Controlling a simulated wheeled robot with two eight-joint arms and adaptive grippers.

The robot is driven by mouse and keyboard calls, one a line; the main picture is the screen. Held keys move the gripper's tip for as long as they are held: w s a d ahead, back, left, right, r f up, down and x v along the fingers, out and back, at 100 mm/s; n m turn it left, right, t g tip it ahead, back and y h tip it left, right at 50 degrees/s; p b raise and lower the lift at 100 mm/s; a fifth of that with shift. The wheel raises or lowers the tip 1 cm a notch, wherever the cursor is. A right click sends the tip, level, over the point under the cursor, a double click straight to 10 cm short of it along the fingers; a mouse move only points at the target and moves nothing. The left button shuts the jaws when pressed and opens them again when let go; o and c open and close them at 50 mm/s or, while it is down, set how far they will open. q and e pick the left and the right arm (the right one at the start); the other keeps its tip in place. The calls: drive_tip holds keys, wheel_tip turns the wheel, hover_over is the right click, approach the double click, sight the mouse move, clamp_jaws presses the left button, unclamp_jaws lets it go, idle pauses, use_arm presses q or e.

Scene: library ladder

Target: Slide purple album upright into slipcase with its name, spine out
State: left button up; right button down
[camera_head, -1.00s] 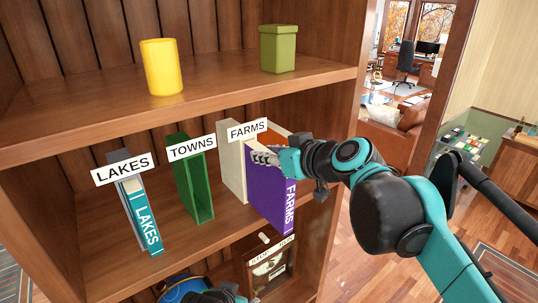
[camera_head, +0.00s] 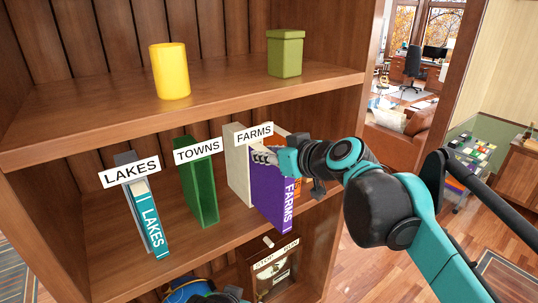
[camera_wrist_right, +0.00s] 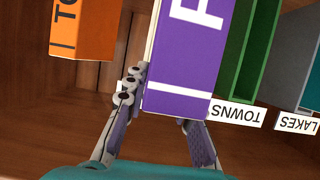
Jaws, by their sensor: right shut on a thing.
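The purple album (camera_head: 272,198), lettered FARMS, stands upright with its lettered spine facing out. My right gripper (camera_head: 262,154) is shut on it near its top; the wrist view also shows the album (camera_wrist_right: 185,65) between the fingers (camera_wrist_right: 165,112). The cream slipcase (camera_head: 237,168) stands behind and left of the album under the FARMS label (camera_head: 254,135). The album overlaps the slipcase's opening in the picture, so I cannot tell how far it is inside. My left gripper (camera_head: 228,295) shows only partly at the bottom edge, its fingers unclear.
The green TOWNS slipcase (camera_head: 199,185) stands empty to the left. The LAKES slipcase (camera_head: 126,158) holds a teal album (camera_head: 150,225). An orange album (camera_wrist_right: 82,30) stands close beside the purple one. The upper shelf (camera_head: 220,105) is overhead.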

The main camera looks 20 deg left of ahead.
drive_tip(key=shift+w+a, duration=0.6)
drive_tip(key=shift+a, duration=0.2)
drive_tip(key=c, duration=1.2)
unclamp_jaws()
drive_tip(key=v, duration=1.2)
